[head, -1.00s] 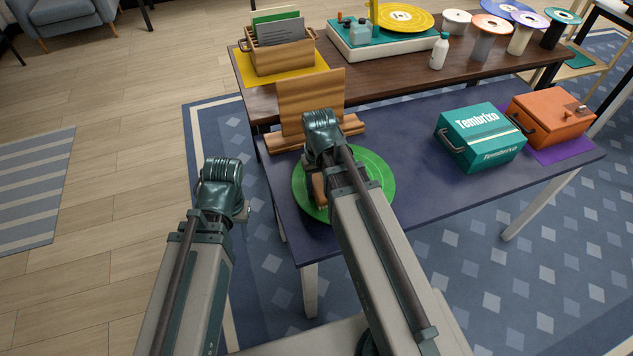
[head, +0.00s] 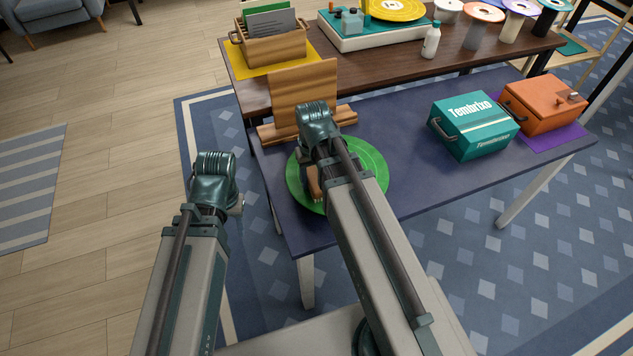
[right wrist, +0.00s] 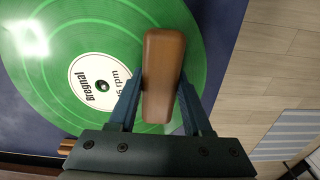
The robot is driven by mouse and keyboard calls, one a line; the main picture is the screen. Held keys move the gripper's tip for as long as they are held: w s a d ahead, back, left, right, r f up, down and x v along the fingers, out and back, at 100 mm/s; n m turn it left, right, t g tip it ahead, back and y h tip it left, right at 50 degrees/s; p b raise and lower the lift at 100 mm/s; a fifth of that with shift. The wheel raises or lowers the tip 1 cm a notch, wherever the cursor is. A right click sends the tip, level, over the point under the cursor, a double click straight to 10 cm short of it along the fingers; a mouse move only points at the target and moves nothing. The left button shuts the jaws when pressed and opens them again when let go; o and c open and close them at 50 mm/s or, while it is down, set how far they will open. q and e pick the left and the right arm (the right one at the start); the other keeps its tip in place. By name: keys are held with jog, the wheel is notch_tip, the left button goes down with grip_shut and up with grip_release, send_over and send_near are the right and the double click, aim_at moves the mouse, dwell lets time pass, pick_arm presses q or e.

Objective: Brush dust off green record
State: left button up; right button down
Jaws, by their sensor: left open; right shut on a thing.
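The green record (head: 367,168) lies flat on the blue-topped table, partly hidden by my right arm in the head view. Its white label (right wrist: 97,84) shows in the right wrist view. My right gripper (right wrist: 158,95) is shut on a brown wooden brush (right wrist: 163,70) and holds it over the record, beside the label. The brush also shows in the head view (head: 313,184). Its bristles are hidden, so I cannot tell whether it touches the record. My left gripper (head: 236,206) is left of the table, away from the record; its fingers are mostly hidden.
A wooden stand (head: 303,97) is just behind the record. A teal box (head: 472,125) and an orange box (head: 543,104) stand at the table's right. A wooden crate of sleeves (head: 271,46) and a turntable (head: 375,27) are on the brown table behind. The table middle is clear.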

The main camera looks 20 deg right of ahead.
jog(key=shift+w+a, duration=0.1)
jog(key=shift+w, duration=0.7)
jog(key=shift+w+a, duration=0.15)
jog(key=shift+w, duration=0.7)
jog(key=shift+w+a, duration=0.15)
jog(key=shift+w, duration=0.65)
jog(key=shift+w+a, duration=0.15)
jog(key=shift+w, duration=0.75)
jog(key=shift+w+a, duration=0.15)
jog(key=shift+w, duration=0.75)
jog(key=shift+w+a, duration=0.15)
jog(key=shift+w, duration=0.7)
jog(key=shift+w+a, duration=0.1)
jog(key=shift+w, duration=0.7)
